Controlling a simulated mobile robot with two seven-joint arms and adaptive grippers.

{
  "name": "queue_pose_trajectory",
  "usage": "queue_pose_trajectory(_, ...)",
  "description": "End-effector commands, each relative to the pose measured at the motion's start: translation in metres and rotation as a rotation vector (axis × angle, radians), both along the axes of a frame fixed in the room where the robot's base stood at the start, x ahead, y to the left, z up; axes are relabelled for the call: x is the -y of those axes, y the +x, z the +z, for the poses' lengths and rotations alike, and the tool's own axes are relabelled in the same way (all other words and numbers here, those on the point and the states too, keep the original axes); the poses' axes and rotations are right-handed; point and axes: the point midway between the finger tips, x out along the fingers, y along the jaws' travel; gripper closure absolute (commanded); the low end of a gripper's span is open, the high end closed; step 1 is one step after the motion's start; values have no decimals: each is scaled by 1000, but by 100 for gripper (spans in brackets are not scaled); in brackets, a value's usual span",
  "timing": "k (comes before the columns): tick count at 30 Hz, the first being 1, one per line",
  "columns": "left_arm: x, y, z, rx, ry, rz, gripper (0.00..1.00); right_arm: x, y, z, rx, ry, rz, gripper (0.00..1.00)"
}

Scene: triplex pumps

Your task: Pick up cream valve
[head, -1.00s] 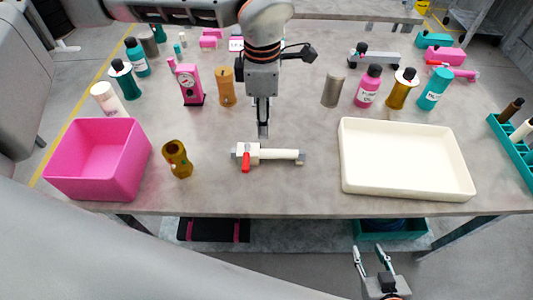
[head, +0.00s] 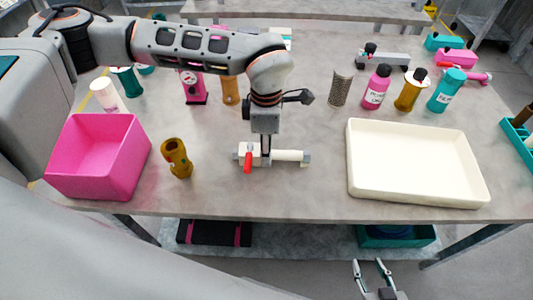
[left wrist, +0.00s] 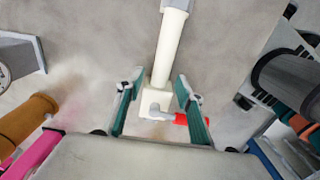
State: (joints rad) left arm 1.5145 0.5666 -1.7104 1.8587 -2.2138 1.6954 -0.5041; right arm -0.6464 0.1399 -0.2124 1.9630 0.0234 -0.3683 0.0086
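The cream valve (head: 287,156) lies on the table, a cream pipe with a blocky body, grey ends and a red handle (head: 248,162). It also shows in the left wrist view (left wrist: 168,50), its body low between my fingers and its pipe running upward. My left gripper (head: 266,158) points down at the valve body in the head view. In the left wrist view its fingers are apart on either side of the valve; a gap shows, and contact is not clear. My right gripper (head: 372,268) is open and empty, low in front of the table.
A pink bin (head: 95,160) and a brown-yellow fitting (head: 177,158) stand left of the valve. A cream tray (head: 415,165) lies to the right. Several bottles and cylinders stand behind, including a pink bottle (head: 377,88). The table between valve and tray is clear.

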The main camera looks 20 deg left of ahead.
Motion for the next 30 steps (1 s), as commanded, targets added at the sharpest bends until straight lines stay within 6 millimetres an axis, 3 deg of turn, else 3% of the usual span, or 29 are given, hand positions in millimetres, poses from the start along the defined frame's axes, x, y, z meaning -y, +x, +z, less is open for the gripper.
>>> queue_pose_trajectory(8,0,0,-2,1,0,0,66,1,0,-1,-2,-1,0,63)
queue_pose_trajectory(12,0,0,-2,1,0,0,100,1,-1,-1,-1,-2,0,63)
queue_pose_trajectory(23,1,1,2,2,-1,0,100,1,0,1,0,-1,-1,63)
queue_pose_trajectory(30,1,2,26,7,-2,-1,100,0,0,3,2,0,-1,63)
